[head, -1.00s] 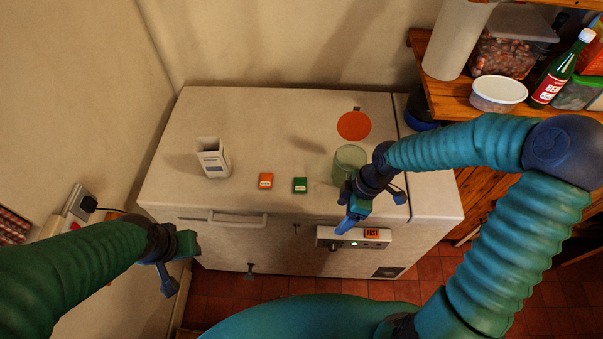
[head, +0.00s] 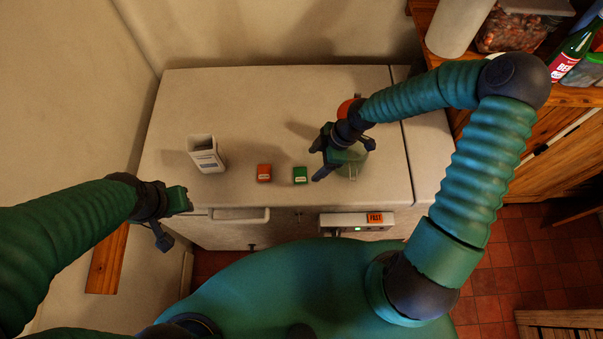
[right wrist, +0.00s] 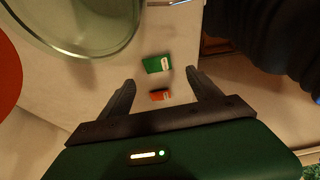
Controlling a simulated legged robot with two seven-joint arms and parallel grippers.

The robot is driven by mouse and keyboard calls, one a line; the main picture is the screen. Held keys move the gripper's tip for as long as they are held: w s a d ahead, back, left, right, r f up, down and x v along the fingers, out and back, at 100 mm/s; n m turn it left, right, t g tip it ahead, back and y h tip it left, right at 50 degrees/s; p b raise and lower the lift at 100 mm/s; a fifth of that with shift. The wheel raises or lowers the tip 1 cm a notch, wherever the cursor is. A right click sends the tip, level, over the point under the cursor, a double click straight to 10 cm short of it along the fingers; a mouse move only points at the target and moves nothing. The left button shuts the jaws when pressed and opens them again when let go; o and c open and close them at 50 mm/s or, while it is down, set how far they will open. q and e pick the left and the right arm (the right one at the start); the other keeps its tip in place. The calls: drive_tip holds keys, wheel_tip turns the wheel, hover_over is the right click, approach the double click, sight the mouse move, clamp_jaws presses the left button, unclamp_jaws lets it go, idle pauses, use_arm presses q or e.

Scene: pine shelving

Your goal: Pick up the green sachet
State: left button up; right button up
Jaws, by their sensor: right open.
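The green sachet (head: 300,175) lies on the white chest top, to the right of an orange sachet (head: 264,173). My right gripper (head: 318,162) is open and empty, above the chest top just right of the green sachet. In the right wrist view the green sachet (right wrist: 157,63) shows beyond the gap between the open fingers (right wrist: 160,78), with the orange sachet (right wrist: 160,95) between the fingertips in the picture. My left gripper (head: 172,220) is off the front left of the chest, away from the sachets; its jaws are too unclear to read.
A glass (head: 354,164) stands close beside my right gripper, partly hidden by it. A red disc (head: 346,107) lies behind it. An open white carton (head: 206,154) stands left of the sachets. The chest top (head: 260,105) behind the sachets is clear. Shelving is at right.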

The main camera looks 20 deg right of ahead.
sight(301, 174)
drive_tip(key=f, duration=0.1)
drive_tip(key=w+a+f, duration=0.1)
drive_tip(key=a+f, duration=0.1)
drive_tip(key=f, duration=0.1)
drive_tip(key=shift+w, duration=0.3)
drive_tip(key=p+x, duration=0.2)
drive_tip(key=x, duration=0.2)
drive_tip(key=shift+s, duration=0.25)
drive_tip(key=shift+f, duration=0.2)
use_arm(q)
drive_tip(key=shift+w+a+r, duration=0.1)
drive_tip(key=shift+w+r, duration=0.35)
drive_tip(key=shift+r, duration=0.25)
use_arm(e)
drive_tip(key=shift+d+f, duration=0.1)
drive_tip(key=c, duration=0.4)
use_arm(q)
drive_tip(key=shift+a, duration=0.15)
use_arm(e)
drive_tip(key=c, duration=1)
